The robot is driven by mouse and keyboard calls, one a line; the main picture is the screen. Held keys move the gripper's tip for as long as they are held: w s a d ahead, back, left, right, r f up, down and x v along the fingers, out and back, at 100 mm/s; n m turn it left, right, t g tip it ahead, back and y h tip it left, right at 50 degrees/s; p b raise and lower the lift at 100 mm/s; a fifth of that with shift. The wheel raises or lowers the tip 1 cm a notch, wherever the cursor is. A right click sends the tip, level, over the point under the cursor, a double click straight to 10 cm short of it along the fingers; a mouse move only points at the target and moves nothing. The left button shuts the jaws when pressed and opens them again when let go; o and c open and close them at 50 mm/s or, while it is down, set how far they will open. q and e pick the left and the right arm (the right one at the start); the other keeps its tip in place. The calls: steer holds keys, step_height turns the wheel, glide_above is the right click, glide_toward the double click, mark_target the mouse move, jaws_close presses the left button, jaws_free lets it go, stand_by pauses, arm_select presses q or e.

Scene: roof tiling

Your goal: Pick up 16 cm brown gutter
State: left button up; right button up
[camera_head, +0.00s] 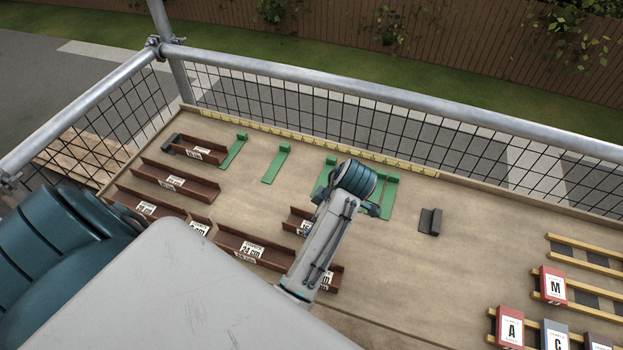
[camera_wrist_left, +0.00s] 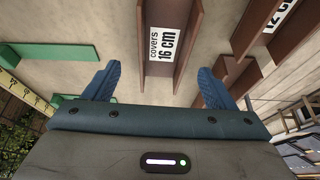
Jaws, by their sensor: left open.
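My left gripper (camera_wrist_left: 160,88) is open and empty, with one blue finger on each side of the gutter's line. In the head view my left gripper (camera_head: 346,202) hangs over the board. My right gripper is not in view.
Beside the right finger lies another brown piece (camera_wrist_left: 235,78), and a gutter labelled 12 cm (camera_wrist_left: 268,28) is farther right. Green brackets (camera_head: 276,164) stand near the yellow ruler strip (camera_head: 300,140). A dark grey piece (camera_head: 430,221) lies right of the gripper, with clear board around it.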

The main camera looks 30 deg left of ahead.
mark_target(307, 227)
arm_select(q)
steer(key=x, duration=0.4)
steer(key=shift+s+a+r, duration=0.1)
steer(key=shift+s, duration=0.2)
steer(key=shift+a+f, duration=0.2)
steer(key=shift+f, duration=0.3)
steer(key=c, duration=1.1)
steer(key=shift+r, duration=0.1)
